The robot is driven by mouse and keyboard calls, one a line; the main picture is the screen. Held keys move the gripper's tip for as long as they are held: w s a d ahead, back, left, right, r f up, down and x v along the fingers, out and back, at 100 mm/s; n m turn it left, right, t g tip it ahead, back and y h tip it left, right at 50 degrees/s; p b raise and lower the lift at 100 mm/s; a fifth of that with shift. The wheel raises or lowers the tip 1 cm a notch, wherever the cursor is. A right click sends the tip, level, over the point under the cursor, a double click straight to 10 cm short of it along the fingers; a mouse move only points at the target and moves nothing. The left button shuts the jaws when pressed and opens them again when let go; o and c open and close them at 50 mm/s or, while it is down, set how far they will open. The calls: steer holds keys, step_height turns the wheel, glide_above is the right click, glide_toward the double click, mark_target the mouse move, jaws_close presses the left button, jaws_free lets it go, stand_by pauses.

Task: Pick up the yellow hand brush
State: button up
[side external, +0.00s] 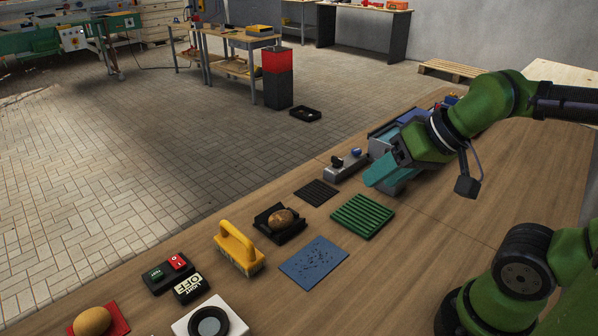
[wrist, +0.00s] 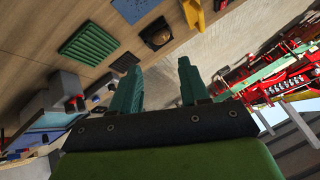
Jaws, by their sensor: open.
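The yellow hand brush (side external: 237,247) stands on the table in the side view, bristles down, its arched handle on top. Part of it shows at the top edge of the wrist view (wrist: 193,15), cut off by the frame. My gripper (side external: 372,178) is in the air at the far part of the table, well away from the brush, near the grey lever box. In the wrist view its two teal fingers (wrist: 158,88) are spread apart with nothing between them.
Between gripper and brush lie a green ribbed pad (side external: 362,216), a blue mat (side external: 313,263), a dark tray with a potato (side external: 281,220) and a black grille (side external: 316,192). Switch boxes (side external: 168,272), a white box with a round dial (side external: 209,322) and a potato on a red pad (side external: 92,321) lie nearer the camera.

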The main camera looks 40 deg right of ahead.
steer(key=shift+f, duration=0.1)
steer(key=n+g, duration=0.4)
steer(key=g, duration=0.3)
glide_above(236, 230)
steer(key=d, duration=0.3)
step_height(236, 230, down, 3)
steer(key=a+f, duration=0.1)
steer(key=f, duration=0.4)
steer(key=a+f, duration=0.1)
steer(key=f, duration=0.5)
steer(key=a+f, duration=0.1)
steer(key=f, duration=0.4)
steer(key=shift+a+f, duration=0.1)
steer(key=shift+f, duration=0.2)
steer(key=shift+c, duration=0.3)
jaws_close()
